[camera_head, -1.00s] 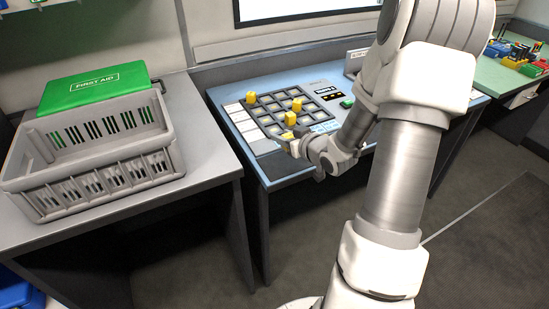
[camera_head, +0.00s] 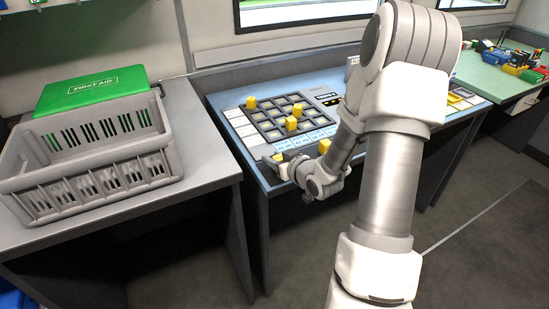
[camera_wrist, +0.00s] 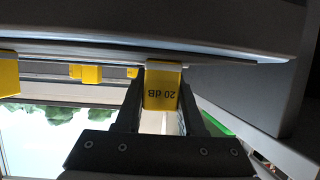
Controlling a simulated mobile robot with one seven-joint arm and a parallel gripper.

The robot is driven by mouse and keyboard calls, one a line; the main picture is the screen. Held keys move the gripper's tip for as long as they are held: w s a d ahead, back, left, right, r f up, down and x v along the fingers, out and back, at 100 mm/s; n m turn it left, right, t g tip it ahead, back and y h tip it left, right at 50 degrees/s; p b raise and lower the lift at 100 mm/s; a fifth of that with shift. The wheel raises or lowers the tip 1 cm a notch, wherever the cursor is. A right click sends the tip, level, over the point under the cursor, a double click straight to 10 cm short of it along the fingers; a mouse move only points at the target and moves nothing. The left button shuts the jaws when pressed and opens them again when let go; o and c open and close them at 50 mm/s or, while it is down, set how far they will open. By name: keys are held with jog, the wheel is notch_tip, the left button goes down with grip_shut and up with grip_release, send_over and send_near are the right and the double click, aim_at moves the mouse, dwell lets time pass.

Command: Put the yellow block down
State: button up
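My gripper (camera_head: 279,158) is low over the front left part of the blue console (camera_head: 222,98). In the wrist view, a yellow block (camera_wrist: 163,86) marked "20 dB" sits between the two fingers, which lie along its sides. The block also shows in the head view (camera_head: 277,157), beside the console's front edge. Its far end is at or very near the console surface; I cannot tell whether it touches. Other yellow blocks stand on the console: one at the back left (camera_head: 251,102), two on the dark grid (camera_head: 297,110) (camera_head: 290,123), and one near my wrist (camera_head: 325,145).
A grey crate (camera_head: 100,185) and a green first aid case (camera_head: 92,90) stand on the grey table to the left. A gap separates that table from the console. Pale squares line the grid's left side. My arm hides the console's right middle.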

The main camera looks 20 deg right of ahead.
jog(key=o, duration=0.4)
jog(key=shift+r, duration=0.1)
jog(key=a+r+p+v, duration=0.1)
jog(key=p+v, duration=0.6)
jog(key=v, duration=0.3)
jog(key=shift+s+d, duration=0.15)
jog(key=shift+d, duration=0.2)
jog(key=p, duration=0.3)
jog(key=shift+s+r, duration=0.2)
jog(key=shift+s, duration=0.1)
jog(key=shift+s+d+p, duration=0.1)
jog(key=shift+p, duration=0.4)
jog(key=shift+f+p+v, duration=0.2)
jog(key=shift+p+v, duration=2.65)
jog(key=shift+p, duration=0.6)
